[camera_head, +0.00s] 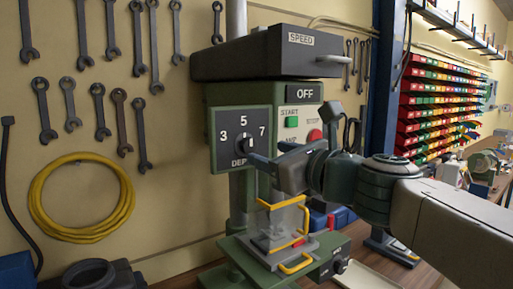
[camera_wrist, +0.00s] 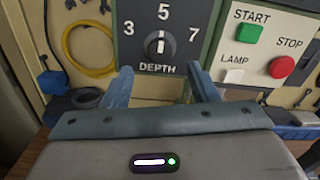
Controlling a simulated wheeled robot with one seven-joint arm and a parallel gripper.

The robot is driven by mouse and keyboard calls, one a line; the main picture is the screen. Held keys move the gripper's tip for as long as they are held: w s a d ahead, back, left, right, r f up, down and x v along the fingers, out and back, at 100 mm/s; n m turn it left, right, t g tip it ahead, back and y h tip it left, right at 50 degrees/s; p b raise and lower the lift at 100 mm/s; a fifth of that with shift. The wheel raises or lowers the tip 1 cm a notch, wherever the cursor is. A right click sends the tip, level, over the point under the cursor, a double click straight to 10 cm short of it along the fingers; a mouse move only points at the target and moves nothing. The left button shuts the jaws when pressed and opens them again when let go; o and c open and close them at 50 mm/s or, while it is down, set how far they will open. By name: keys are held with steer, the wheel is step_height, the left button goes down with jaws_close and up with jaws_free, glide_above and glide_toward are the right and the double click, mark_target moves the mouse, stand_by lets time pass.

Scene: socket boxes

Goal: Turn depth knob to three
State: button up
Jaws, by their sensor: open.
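The depth knob (camera_wrist: 160,44) is a small dark dial on a dark panel (camera_wrist: 196,14) marked 3, 5 and 7, with DEPTH below it. In the wrist view its grip stands about upright, toward the 5; the 3 is on its left and the 7 on its right. In the head view the knob (camera_head: 247,145) sits low on the panel, just beyond my fingers. My gripper (camera_wrist: 160,69) is open and empty. Its two blue fingers are spread to either side below the knob, and no contact with it shows.
Right of the dial are a green START button (camera_head: 292,122), a red STOP button (camera_head: 314,136) and a LAMP switch (camera_wrist: 233,76). The SPEED housing (camera_head: 290,52) juts out above. A clear guard with yellow edges (camera_head: 272,225) stands below my gripper.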

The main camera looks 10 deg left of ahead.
mark_target(251, 147)
steer(key=x, duration=0.5)
steer(key=shift+w+a, duration=0.25)
steer(key=c, duration=1)
